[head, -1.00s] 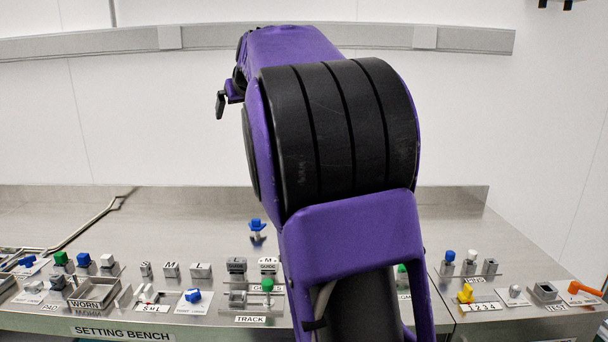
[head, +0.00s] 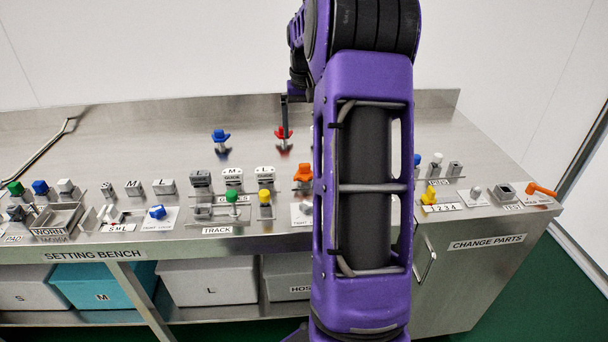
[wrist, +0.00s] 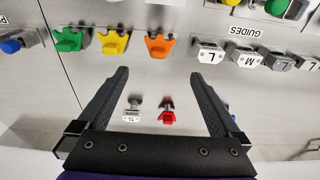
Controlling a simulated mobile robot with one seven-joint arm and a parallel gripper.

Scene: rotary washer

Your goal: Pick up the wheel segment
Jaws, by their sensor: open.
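Three notched, crown-shaped pieces look like wheel segments: a green one (wrist: 68,40), a yellow one (wrist: 115,42) and an orange one (wrist: 159,46), in a row on the bench in the wrist view. The orange one also shows in the head view (head: 303,173); my arm hides the other two there. I cannot tell which one the task means. My gripper (wrist: 160,73) is open and empty over the bench, its fingers pointing toward the yellow and orange segments. A red-topped piece (wrist: 168,116) shows between the fingers, below them.
Grey guide blocks (wrist: 211,52) line up right of the orange segment. A blue-topped piece (head: 220,137) stands at the back of the steel bench (head: 120,140). Bare bench surrounds it.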

